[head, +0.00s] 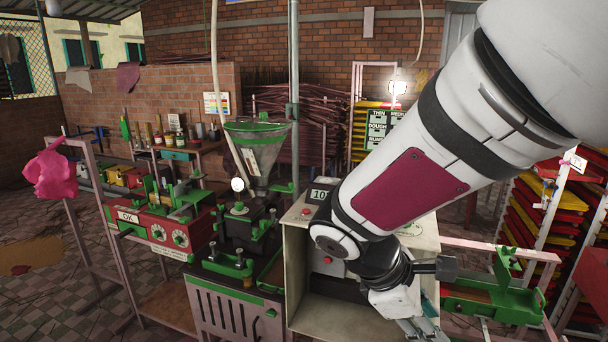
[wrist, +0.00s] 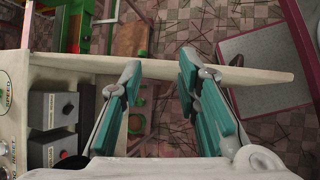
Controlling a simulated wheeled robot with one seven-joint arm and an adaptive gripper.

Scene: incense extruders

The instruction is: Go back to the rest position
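My gripper (wrist: 160,72) shows in the wrist view with its two teal-padded fingers spread apart and nothing held between them. A long beige panel edge (wrist: 240,76) runs across behind the fingertips; I cannot tell whether they touch it. In the head view my arm reaches down from the upper right, and my gripper (head: 424,329) is partly cut off at the bottom edge, in front of the right side of a beige open-fronted cabinet (head: 297,270).
Grey control boxes with knobs (wrist: 52,110) sit left of my fingers. A green tray stand (head: 490,300) is right of my gripper. A red machine (head: 150,225) and a green-rimmed hopper (head: 258,150) stand left. Racks of red and yellow trays (head: 535,215) stand right.

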